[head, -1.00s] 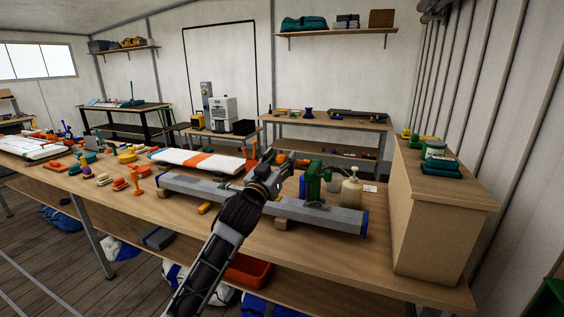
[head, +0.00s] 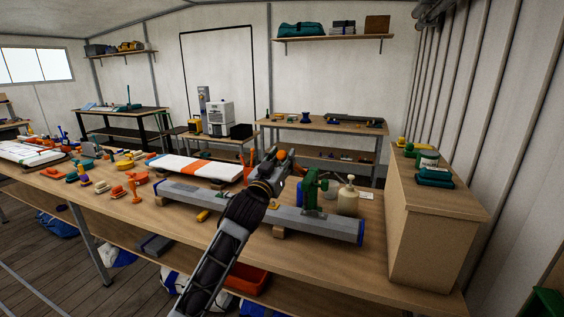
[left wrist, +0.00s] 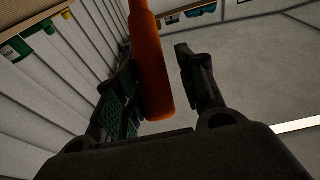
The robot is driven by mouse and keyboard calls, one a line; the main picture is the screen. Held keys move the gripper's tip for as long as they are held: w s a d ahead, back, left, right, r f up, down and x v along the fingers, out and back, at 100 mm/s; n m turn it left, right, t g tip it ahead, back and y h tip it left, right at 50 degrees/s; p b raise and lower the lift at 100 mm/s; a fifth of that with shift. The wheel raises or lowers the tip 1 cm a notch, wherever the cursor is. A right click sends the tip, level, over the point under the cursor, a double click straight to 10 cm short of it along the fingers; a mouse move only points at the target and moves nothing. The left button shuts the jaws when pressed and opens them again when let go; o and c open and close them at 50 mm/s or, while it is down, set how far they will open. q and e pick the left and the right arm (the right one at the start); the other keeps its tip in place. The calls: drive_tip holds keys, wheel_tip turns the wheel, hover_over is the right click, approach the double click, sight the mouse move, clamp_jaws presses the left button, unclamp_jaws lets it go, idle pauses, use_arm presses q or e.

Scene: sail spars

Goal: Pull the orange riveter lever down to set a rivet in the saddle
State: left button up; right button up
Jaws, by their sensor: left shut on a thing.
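The green riveter (head: 311,190) stands upright on the long grey spar (head: 285,217) on the workbench. My left gripper (head: 279,160) is just left of the riveter's top, above the spar. In the left wrist view the orange lever (left wrist: 150,65) runs down between the fingers of my left gripper (left wrist: 157,68), which is shut on it. In the head view the gripper hides most of the lever. The saddle and rivet under the riveter are too small to make out. My right gripper is not in view.
A cream bottle (head: 347,200) stands close right of the riveter. A white and orange panel (head: 195,167) lies behind the spar. Several small coloured tools crowd the bench's left part. A wooden cabinet (head: 432,235) stands at the right end. The bench front is clear.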

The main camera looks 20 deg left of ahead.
use_arm(q)
drive_tip(key=shift+w+a+r+y+p, duration=0.2)
drive_tip(key=shift+w+r+p, duration=0.4)
drive_tip(key=shift+r, duration=0.2)
drive_tip(key=shift+w+a+r+y+p, duration=0.1)
drive_tip(key=shift+w+a+r+p, duration=0.05)
drive_tip(key=shift+w+r+p, duration=0.55)
clamp_jaws()
drive_tip(key=shift+w+r, duration=0.25)
drive_tip(key=shift+r, duration=0.05)
drive_tip(key=shift+w+d+r+p, duration=0.2)
drive_tip(key=shift+w+r+p, duration=0.65)
drive_tip(key=shift+r, duration=0.05)
drive_tip(key=shift+w+d+r+p, duration=0.15)
drive_tip(key=shift+w+r+p, duration=0.35)
drive_tip(key=shift+w, duration=0.3)
drive_tip(key=shift+w+d+r+p, duration=0.1)
drive_tip(key=shift+w+r+p, duration=0.4)
drive_tip(key=shift+w, duration=0.3)
drive_tip(key=shift+w+d+r+p, duration=0.15)
drive_tip(key=shift+w+r+p, duration=0.2)
drive_tip(key=shift+w+r, duration=0.35)
drive_tip(key=shift+w, duration=0.15)
